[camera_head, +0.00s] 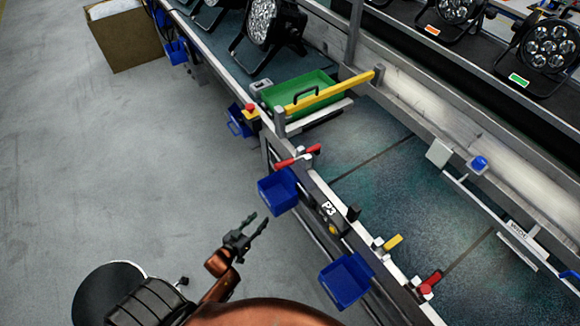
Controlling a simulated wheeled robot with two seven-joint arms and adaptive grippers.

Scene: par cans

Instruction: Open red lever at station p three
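The P3 label (328,208) is on the front rail of the workbench. A red lever (297,157) lies on the rail just above the label in the picture, slanting across it. A second red lever (431,283) is farther down the same rail at the lower right. I cannot tell from the view whether either lever is open. My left gripper (258,220) is over the grey floor, left of the rail, with its two fingers apart and nothing between them. It is apart from both levers. My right gripper is not in view.
Blue bins (277,192) and (346,281) hang from the rail near my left gripper. A yellow bar (335,89) crosses the bench beside a green tray (300,92). Par cans (266,22) stand at the back. The floor (130,180) at left is free.

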